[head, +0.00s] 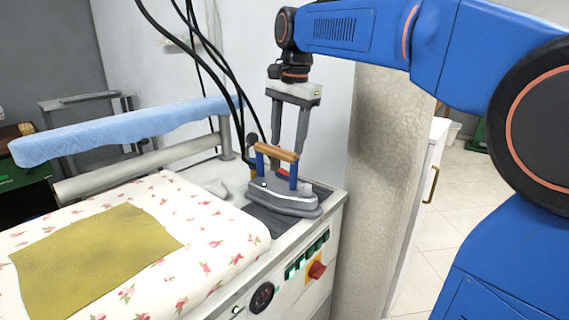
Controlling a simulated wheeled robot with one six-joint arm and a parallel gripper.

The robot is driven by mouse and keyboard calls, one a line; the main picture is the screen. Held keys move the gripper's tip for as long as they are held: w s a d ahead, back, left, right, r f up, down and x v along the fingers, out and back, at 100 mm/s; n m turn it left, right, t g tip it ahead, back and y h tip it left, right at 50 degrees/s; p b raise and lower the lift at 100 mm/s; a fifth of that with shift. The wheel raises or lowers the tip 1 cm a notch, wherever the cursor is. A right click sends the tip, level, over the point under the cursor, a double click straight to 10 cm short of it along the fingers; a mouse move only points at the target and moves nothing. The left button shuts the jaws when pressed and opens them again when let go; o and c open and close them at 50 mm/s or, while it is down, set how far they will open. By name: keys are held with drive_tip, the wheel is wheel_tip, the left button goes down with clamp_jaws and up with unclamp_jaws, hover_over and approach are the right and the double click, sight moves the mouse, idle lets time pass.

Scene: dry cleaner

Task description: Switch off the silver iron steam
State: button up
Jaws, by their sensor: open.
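The silver iron (284,199) rests on a dark mat (285,226) at the right end of the ironing table. It has a wooden handle on blue posts, and black cables rise from behind it. My gripper (289,148) points down with its two fingers apart, just above and behind the iron's handle. I cannot tell whether the fingers touch the iron. The front panel (285,278) under the iron carries a red knob on a yellow plate (317,270), several green-lit switches (296,267) and a round black gauge (262,297).
A floral padded board (205,221) with a mustard cloth (95,255) fills the table's left part. A blue padded arm (125,130) runs behind it. A beige pillar (385,170) stands close right of the table. Black cables (231,80) hang left of my gripper.

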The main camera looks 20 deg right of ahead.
sight(284, 172)
drive_tip(key=f, duration=0.7)
drive_tip(key=shift+w+a+f, duration=0.1)
drive_tip(key=shift+w+a, duration=0.15)
drive_tip(key=shift+w, duration=0.1)
